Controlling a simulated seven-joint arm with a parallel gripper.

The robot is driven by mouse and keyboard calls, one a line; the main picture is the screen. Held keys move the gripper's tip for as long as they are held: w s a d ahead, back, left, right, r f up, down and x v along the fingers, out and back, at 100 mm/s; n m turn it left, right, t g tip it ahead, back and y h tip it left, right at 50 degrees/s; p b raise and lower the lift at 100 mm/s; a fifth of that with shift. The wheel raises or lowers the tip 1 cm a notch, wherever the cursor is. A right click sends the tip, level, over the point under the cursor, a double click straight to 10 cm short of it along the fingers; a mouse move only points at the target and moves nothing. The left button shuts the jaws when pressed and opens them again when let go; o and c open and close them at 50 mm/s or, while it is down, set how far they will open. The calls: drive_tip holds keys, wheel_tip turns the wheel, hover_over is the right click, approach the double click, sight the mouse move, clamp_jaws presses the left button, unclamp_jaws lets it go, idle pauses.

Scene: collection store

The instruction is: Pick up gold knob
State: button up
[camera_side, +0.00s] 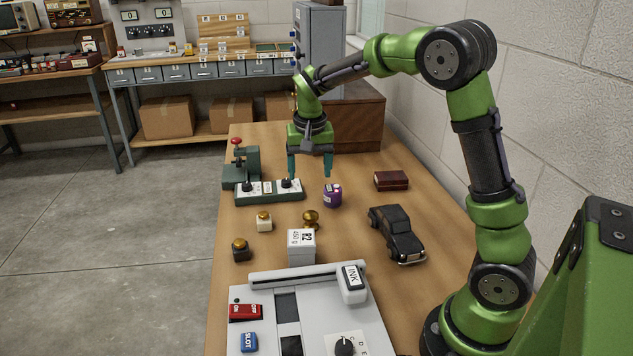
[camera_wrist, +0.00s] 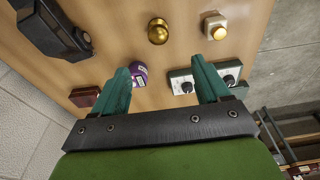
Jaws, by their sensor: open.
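The gold knob (camera_side: 310,217) is a round brass knob standing on the wooden table, behind the white box and in front of the purple jar. In the wrist view the gold knob (camera_wrist: 158,31) lies beyond my fingertips, near the top middle, uncovered. My gripper (camera_side: 310,176) is open and empty, pointing down above the table between the green switch panel and the purple jar. In the wrist view its two teal fingers (camera_wrist: 160,78) are spread apart, with nothing between them but table and part of the purple jar beside the left finger.
The purple jar (camera_side: 332,196) stands close behind the knob. A white button block (camera_side: 264,221) is left of it, and a white labelled box (camera_side: 301,246) is in front. A black toy car (camera_side: 397,234) and a dark red box (camera_side: 391,180) are to the right. The green switch panel (camera_side: 268,196) is behind left.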

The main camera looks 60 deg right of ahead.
sight(311, 213)
drive_tip(key=f, duration=0.5)
drive_tip(key=w+d+f, duration=0.1)
drive_tip(key=f, duration=0.5)
drive_tip(key=d+f, duration=0.1)
drive_tip(key=f, duration=0.4)
drive_tip(key=shift+w+f, duration=0.15)
drive_tip(key=c, duration=1.2)
drive_tip(key=shift+c, duration=0.2)
drive_tip(key=shift+r, duration=0.2)
